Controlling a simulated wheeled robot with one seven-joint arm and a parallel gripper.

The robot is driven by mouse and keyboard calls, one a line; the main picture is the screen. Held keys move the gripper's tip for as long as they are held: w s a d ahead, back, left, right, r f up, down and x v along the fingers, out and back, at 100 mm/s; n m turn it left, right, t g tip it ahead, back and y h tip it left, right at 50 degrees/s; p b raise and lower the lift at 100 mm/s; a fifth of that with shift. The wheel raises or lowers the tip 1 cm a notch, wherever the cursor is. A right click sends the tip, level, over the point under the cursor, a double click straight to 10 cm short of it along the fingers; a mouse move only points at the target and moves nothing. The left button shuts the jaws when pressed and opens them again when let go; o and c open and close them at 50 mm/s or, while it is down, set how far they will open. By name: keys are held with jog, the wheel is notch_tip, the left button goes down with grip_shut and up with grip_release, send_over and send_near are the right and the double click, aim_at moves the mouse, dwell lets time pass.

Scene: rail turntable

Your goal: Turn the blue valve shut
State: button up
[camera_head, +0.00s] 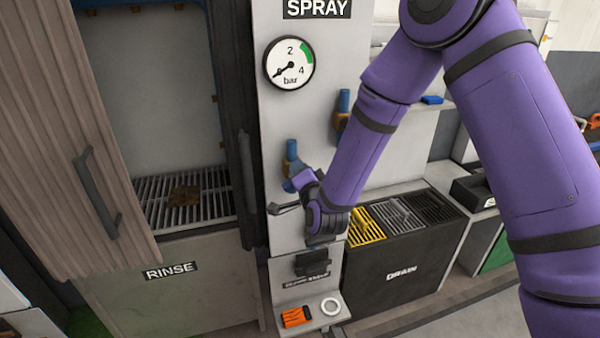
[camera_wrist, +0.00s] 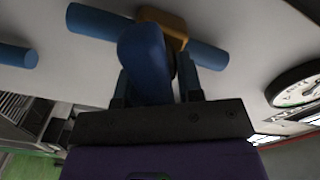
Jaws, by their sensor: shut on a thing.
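The blue valve has a blue pipe (camera_head: 291,148) and a brass body on the pale panel under the SPRAY sign. In the wrist view, its blue handle (camera_wrist: 143,58) stands out from the brass body (camera_wrist: 165,22), with the blue pipe (camera_wrist: 210,54) running behind. My gripper (camera_head: 298,188) is at the handle in the head view and hides part of it. In the wrist view, my gripper (camera_wrist: 155,88) is shut on the handle, one dark finger on each side. The exact handle angle is hard to tell.
A second blue pipe with brass fitting (camera_head: 342,110) is close on the right, partly behind my arm. A pressure gauge (camera_head: 289,63) is above, its needle at the low end. An open cabinet door (camera_head: 80,140) is at left. A DRAW bin (camera_head: 400,270) stands lower right.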

jog(key=m, duration=0.5)
jog(key=shift+d+f+m, duration=0.15)
jog(key=shift+f+m, duration=0.25)
dwell(0.4)
jog(key=o, duration=0.7)
jog(key=shift+o, duration=0.2)
jog(key=v, duration=1)
jog(key=shift+s, duration=0.4)
jog(key=shift+d+r, duration=0.1)
